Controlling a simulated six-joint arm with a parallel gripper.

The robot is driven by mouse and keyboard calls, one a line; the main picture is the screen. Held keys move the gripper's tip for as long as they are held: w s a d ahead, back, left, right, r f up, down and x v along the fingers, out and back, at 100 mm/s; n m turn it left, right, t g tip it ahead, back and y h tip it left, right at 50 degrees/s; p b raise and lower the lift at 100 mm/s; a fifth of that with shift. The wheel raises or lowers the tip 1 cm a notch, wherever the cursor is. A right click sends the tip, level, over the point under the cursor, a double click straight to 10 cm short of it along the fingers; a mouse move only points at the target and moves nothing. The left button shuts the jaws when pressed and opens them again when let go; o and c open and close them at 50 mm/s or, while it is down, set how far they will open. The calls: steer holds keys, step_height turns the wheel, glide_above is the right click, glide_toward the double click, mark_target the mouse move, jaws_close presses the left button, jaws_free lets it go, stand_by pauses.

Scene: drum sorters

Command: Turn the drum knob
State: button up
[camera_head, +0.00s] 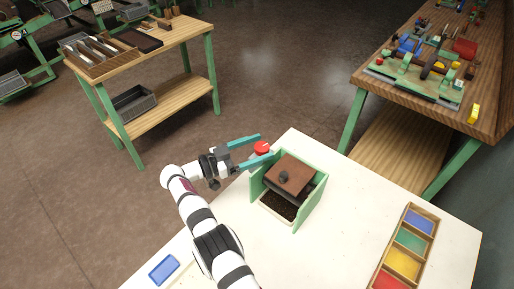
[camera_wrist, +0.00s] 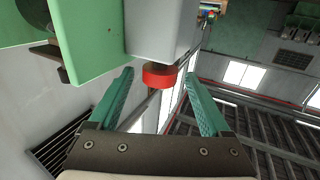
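The drum sorter stands on the white table, with green side panels (camera_head: 312,205), a brown wooden top (camera_head: 296,170) and a small dark knob on that top. Its red drum knob (camera_head: 262,147) sticks out on the far left side. My gripper (camera_head: 266,146) reaches in from the left with its two teal fingers spread, one on each side of the red knob. In the wrist view the red knob (camera_wrist: 159,76) lies between the open fingertips (camera_wrist: 160,78), with gaps on both sides. A grey block and a green panel (camera_wrist: 88,38) of the sorter show behind it.
A wooden tray (camera_head: 424,211) with blue, green, yellow and red compartments lies at the right of the white table (camera_head: 345,235). A small blue tray (camera_head: 164,270) lies at the front left. Wooden benches with tools stand at the back left and back right.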

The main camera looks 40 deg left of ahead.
mark_target(257, 148)
step_height(257, 148, up, 4)
steer(key=shift+f, duration=0.1)
steer(key=w+d+r, duration=0.3)
steer(key=d+r, duration=0.4)
steer(key=d, duration=0.4)
steer(key=shift+w, duration=0.4)
steer(key=shift+r, duration=0.1)
